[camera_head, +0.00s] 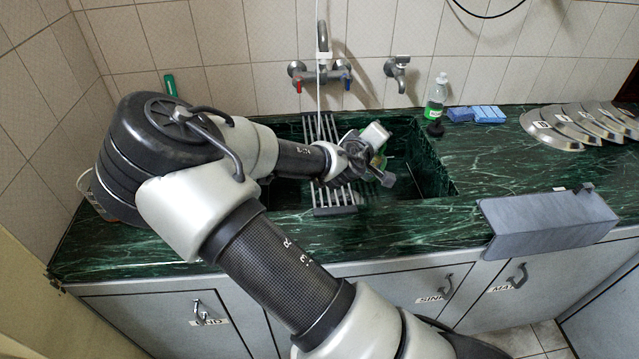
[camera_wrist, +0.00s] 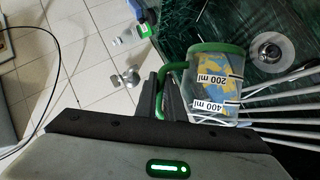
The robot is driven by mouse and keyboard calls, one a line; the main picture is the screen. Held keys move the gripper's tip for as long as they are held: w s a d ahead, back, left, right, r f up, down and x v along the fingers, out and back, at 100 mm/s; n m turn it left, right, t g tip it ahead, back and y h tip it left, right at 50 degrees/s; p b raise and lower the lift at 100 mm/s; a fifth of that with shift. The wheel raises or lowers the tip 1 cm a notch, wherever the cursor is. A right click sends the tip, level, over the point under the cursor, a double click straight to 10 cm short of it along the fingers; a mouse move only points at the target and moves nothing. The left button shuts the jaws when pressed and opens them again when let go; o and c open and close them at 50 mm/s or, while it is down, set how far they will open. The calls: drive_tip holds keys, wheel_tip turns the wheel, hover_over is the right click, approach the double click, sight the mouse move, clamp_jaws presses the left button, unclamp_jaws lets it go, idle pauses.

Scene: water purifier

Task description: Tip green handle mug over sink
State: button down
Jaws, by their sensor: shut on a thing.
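My gripper (camera_head: 372,160) is over the sink (camera_head: 428,165). In the wrist view its fingers (camera_wrist: 165,98) are shut on the green handle (camera_wrist: 164,88) of a clear mug (camera_wrist: 216,85) with a green end band and volume marks. In the head view the gripper and wrist hide most of the mug.
A rod drying rack (camera_head: 336,197) spans the sink below the gripper. A mixer tap (camera_head: 322,72) and another tap (camera_head: 398,70) are on the wall. A soap bottle (camera_head: 436,98), blue sponges (camera_head: 476,114) and metal lids (camera_head: 566,126) are on the counter at the right.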

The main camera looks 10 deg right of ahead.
drive_tip(key=shift+w+a+r+n+h+p, duration=0.2)
drive_tip(key=shift+a+r+n+h+p, duration=0.15)
drive_tip(key=shift+a+r, duration=0.3)
idle(0.4)
drive_tip(key=shift+w+a+n+h+b, duration=0.35)
drive_tip(key=shift+a+n+b, duration=0.2)
drive_tip(key=shift+a+n, duration=0.1)
idle(0.6)
